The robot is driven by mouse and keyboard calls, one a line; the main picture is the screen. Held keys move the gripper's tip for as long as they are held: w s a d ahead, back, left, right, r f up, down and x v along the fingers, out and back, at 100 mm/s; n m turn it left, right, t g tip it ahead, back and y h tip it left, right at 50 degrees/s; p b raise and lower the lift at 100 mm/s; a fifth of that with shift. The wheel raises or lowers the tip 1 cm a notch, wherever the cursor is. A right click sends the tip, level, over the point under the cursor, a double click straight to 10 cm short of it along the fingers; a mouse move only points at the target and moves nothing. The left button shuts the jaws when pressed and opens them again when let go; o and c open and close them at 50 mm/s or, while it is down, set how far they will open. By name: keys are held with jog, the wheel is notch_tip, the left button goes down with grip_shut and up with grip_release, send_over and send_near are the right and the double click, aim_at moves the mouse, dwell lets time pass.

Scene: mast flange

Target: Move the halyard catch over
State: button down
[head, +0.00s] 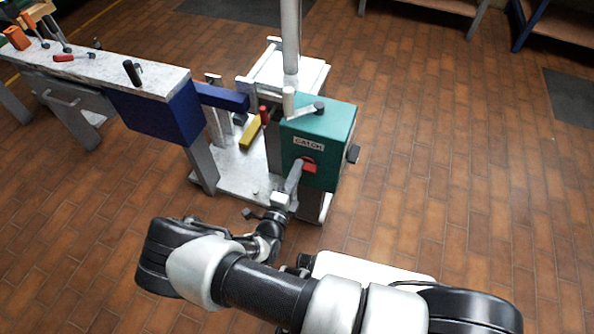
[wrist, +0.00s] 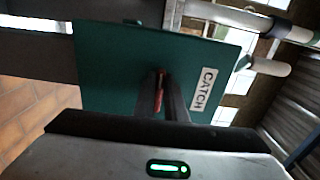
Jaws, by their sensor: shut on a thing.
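The halyard catch shows as a small red handle (head: 311,168) on the front face of a teal box (head: 338,128) with a white CATCH label (head: 309,144). My gripper (head: 299,166) reaches up to that face, its fingers shut on the red handle. In the wrist view, the red handle (wrist: 158,99) shows between the two dark fingers of my gripper (wrist: 164,90), partly hidden by them. The teal face (wrist: 115,75) lies close behind the fingers, and the label (wrist: 204,89) is right of them.
A pale mast (head: 290,40) rises behind the box. A bench (head: 125,75) with tools stands at left. The brick floor (head: 450,150) at right is clear.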

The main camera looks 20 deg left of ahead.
dwell(0.4)
jog(key=c, duration=1.8)
grip_release()
jog(key=s+a+p, duration=0.1)
jog(key=s+p, duration=0.1)
jog(key=s, duration=1.5)
jog(key=shift+s+a, duration=0.2)
